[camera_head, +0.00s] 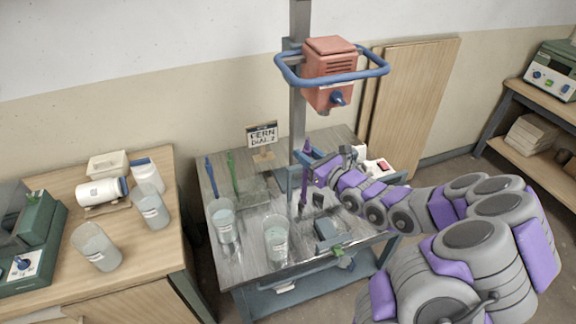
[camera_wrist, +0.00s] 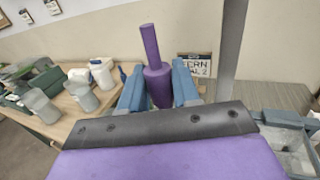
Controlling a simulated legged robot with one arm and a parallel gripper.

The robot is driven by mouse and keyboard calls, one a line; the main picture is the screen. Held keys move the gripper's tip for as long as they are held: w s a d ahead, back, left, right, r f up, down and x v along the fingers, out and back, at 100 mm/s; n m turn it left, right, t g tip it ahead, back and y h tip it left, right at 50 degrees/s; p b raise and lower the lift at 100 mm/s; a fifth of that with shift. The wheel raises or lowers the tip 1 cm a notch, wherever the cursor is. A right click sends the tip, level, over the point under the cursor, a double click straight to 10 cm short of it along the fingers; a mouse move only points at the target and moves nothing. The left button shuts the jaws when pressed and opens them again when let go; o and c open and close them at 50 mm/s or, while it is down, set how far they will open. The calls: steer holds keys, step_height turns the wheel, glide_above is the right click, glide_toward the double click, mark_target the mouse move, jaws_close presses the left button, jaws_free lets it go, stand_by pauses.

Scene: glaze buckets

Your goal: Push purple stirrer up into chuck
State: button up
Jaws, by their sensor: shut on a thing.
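The purple stirrer (camera_head: 303,192) stands upright in my gripper (camera_head: 309,163), its thin shaft pointing up. In the wrist view the stirrer (camera_wrist: 153,65) shows a thin shaft above a thicker collar, between the two blue jaws of my gripper (camera_wrist: 159,86). My gripper is shut on it. The shaft tip is apart from the chuck. The chuck is out of the wrist view.
A blue guard rail (camera_head: 290,77) rings the mixer head, and a grey column (camera_head: 298,115) stands behind. A blue stirrer (camera_head: 211,174) and a green stirrer (camera_head: 232,172) stand at the bench's left. Clear buckets (camera_head: 276,240) stand at its front. A sign (camera_head: 262,137) reads FERN DIAL 2.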

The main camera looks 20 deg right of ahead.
steer(key=s+d+m+h+b, duration=0.1)
steer(key=s+d+h+b, duration=0.15)
steer(key=d, duration=0.75)
steer(key=d+r+p+x, duration=0.1)
steer(key=p+x, duration=0.1)
steer(key=x, duration=0.9)
steer(key=shift+w+d+f+t+y, duration=0.2)
steer(key=shift+w+d+t+y, duration=0.1)
steer(key=shift+w+y, duration=0.2)
steer(key=shift+a+p, duration=0.15)
steer(key=shift+p, duration=0.2)
steer(key=shift+s+p, duration=0.1)
steer(key=shift+p, duration=0.8)
stand_by(2.3)
steer(key=shift+r+p, duration=0.7)
steer(key=shift+r, duration=0.25)
stand_by(0.9)
